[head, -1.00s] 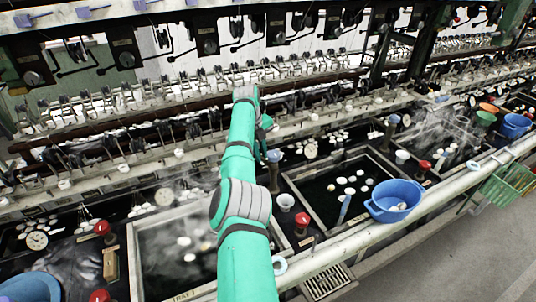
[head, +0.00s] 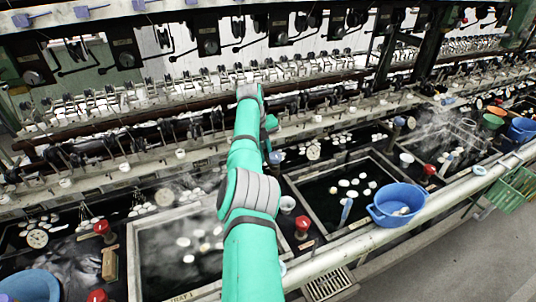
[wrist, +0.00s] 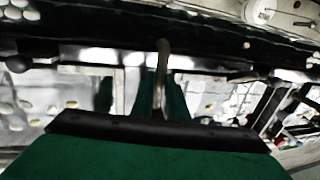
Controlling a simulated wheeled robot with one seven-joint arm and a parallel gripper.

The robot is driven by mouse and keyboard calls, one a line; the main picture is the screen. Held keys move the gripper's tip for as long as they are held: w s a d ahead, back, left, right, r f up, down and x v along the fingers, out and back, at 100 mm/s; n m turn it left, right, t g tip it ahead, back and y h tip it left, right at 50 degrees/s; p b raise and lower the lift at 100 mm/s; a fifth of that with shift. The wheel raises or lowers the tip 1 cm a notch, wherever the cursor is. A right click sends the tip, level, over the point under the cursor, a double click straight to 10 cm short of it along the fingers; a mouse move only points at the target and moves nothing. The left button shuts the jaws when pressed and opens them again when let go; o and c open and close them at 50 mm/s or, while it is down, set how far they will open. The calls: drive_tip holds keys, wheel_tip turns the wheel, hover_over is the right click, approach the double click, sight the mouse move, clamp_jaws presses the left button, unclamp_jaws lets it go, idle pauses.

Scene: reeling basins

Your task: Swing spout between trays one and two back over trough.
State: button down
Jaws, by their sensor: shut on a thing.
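A thin metal spout (wrist: 161,70) stands up between the two green fingers of my gripper (wrist: 150,92) in the wrist view. My gripper is shut on it. In the head view my arm reaches over the basins, and its far end hides the spout and the fingertips. Tray one (head: 150,232), with its label at the near edge, lies left of my arm, with pale cocoons in steaming water. Tray two (head: 300,198) lies to the right, with cocoons in dark water. I cannot tell exactly where the spout's mouth points, nor pick out the trough.
A pale pipe (head: 340,250) runs along the front. Reeling machinery fills the back.

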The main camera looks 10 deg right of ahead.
drive_tip(key=shift+s+d, duration=0.15)
drive_tip(key=c, duration=1.7)
unclamp_jaws()
drive_tip(key=r, duration=0.3)
drive_tip(key=a+r, duration=0.1)
drive_tip(key=r, duration=0.3)
drive_tip(key=a+r, duration=0.1)
drive_tip(key=r, duration=0.2)
drive_tip(key=shift+s+a+r, duration=0.15)
drive_tip(key=shift+s+r, duration=0.05)
drive_tip(key=shift+r, duration=0.15)
drive_tip(key=shift+w, duration=0.1)
